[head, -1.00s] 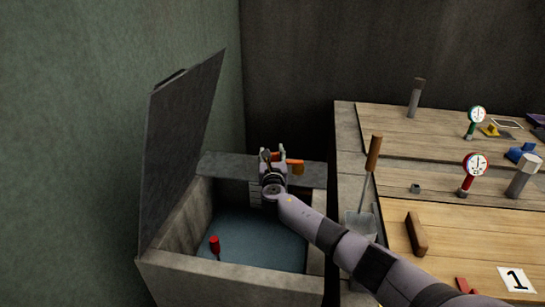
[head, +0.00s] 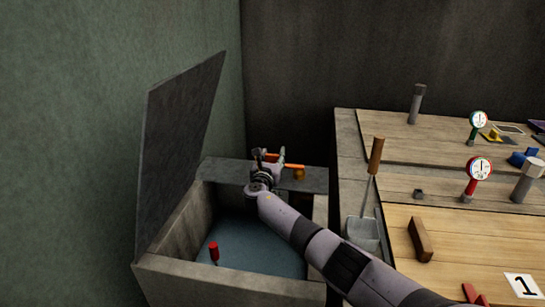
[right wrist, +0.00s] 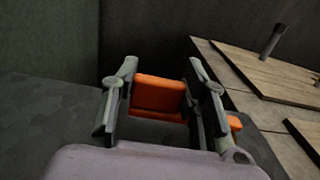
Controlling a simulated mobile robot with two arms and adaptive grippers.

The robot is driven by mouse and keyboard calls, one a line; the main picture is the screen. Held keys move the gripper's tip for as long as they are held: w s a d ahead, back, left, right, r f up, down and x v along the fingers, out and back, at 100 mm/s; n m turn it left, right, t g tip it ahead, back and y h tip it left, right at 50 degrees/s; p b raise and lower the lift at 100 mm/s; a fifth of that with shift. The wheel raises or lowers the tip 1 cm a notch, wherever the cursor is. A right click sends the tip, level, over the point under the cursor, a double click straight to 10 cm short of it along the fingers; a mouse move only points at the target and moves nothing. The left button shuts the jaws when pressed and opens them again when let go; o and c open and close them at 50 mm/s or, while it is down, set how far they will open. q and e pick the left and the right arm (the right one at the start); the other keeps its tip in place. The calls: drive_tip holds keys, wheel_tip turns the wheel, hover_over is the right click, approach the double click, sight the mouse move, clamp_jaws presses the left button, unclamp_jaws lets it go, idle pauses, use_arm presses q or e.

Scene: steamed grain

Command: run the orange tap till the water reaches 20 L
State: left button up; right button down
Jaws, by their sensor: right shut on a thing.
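The orange tap (head: 291,166) is on the grey ledge at the back of an open stone tank. My right gripper (head: 268,157) is at the tap's left end. In the right wrist view, its two fingers stand on either side of the flat orange handle (right wrist: 158,96), and the gripper is shut on it. Blue-grey water (head: 255,245) lies in the tank (head: 225,274), below its rim. A level mark cannot be read; my gripper and arm cover part of the back wall. My left gripper is out of view.
The tank's dark lid (head: 180,150) stands raised at the left. A red-topped object (head: 214,251) is in the water. At right, a wooden worktop (head: 470,235) holds gauges (head: 479,168), a brown block (head: 420,240) and posts. A wooden-handled scoop (head: 364,230) is beside it.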

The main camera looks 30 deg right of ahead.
drive_tip(key=c, duration=0.9)
unclamp_jaws()
drive_tip(key=v, duration=1.2)
